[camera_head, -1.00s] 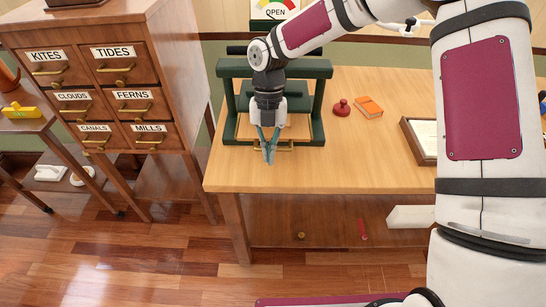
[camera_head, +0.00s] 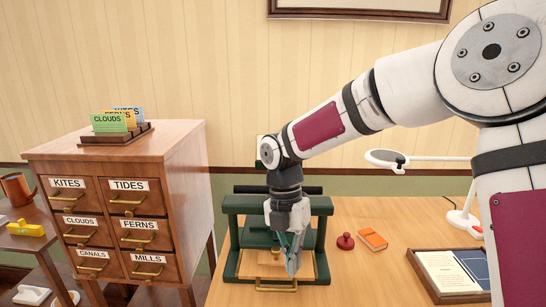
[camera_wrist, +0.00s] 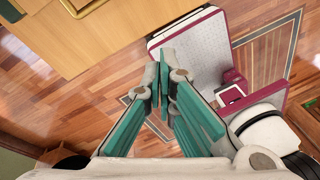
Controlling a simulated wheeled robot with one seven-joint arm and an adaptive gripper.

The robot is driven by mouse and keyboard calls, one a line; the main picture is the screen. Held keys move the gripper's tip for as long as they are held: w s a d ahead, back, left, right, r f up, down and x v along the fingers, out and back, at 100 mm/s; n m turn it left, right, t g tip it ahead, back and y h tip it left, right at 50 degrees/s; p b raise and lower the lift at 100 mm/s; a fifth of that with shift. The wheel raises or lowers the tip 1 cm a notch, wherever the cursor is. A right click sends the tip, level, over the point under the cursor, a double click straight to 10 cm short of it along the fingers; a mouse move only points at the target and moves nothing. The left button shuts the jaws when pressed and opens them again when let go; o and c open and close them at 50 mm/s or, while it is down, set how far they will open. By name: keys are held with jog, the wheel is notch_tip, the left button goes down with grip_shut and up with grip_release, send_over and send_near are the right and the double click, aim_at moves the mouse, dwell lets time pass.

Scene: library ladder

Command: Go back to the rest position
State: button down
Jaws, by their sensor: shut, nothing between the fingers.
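My gripper (camera_head: 290,262) hangs pointing down in the head view, in front of the green press (camera_head: 232,207) on the wooden table. Its teal fingers are closed together with nothing between them. The wrist view shows the same closed fingers (camera_wrist: 165,85) above the wooden floor and my own base. The press has a wooden board (camera_head: 310,270) and a brass handle (camera_head: 276,288) at its front. My gripper covers part of the press, and I cannot tell from here how far apart they are.
A drawer cabinet (camera_head: 120,235) with a card rack (camera_head: 117,134) on top stands left. Right of the press are a red stamp (camera_head: 345,241), an orange book (camera_head: 372,239), a framed tray (camera_head: 450,275) and a white lamp (camera_head: 462,217). A yellow object (camera_head: 25,229) sits far left.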

jog(key=s+d+r+m+t+h+p, duration=0.1)
jog(key=s+d+r+m+t+p, duration=0.15)
jog(key=s+d+r+m, duration=1.15)
jog(key=s+d+r+m+t+y+p, duration=0.1)
jog(key=s+m+t, duration=0.3)
jog(key=s+m, duration=0.7)
jog(key=r+m+y, duration=0.1)
jog(key=m, duration=0.4)
jog(key=shift+s+d+r, duration=0.2)
jog(key=shift+s+r, duration=0.05)
jog(key=shift+r, duration=0.05)
